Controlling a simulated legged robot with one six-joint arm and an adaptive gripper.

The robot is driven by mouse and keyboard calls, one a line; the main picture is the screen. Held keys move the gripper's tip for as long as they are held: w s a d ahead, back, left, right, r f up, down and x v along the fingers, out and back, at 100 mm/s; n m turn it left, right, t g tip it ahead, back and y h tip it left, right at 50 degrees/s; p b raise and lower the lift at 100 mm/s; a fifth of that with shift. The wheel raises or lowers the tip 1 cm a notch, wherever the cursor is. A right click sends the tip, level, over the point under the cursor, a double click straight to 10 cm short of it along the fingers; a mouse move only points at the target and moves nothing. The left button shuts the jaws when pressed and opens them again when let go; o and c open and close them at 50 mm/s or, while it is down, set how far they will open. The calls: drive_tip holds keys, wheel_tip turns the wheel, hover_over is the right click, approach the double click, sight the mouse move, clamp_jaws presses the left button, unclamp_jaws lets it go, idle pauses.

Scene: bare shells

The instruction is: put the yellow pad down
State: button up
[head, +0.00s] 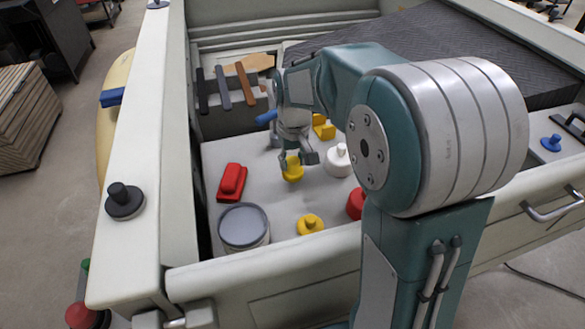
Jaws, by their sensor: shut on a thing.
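My gripper (298,158) points down inside the pale open-topped box and is shut on a yellow pad (293,172). The pad is round and low, and its upper part is between the fingers. It is over the grey floor of the box (265,180); I cannot tell whether it touches the floor. Another yellow piece (310,224), round with a knob, sits on the floor nearer the front wall. A yellow block-like piece (324,128) stands behind my gripper, partly hidden by it.
A white knobbed piece (338,160) stands close right of the gripper. A red block (232,182), a grey-lidded can (243,226) and a partly hidden red piece (356,203) are also on the floor. A dark slatted rack (225,95) is at back left. Clear floor lies between red block and pad.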

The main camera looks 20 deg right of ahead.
sight(293, 170)
drive_tip(key=shift+f, duration=1.5)
drive_tip(key=shift+f, duration=0.1)
drive_tip(key=o, duration=1)
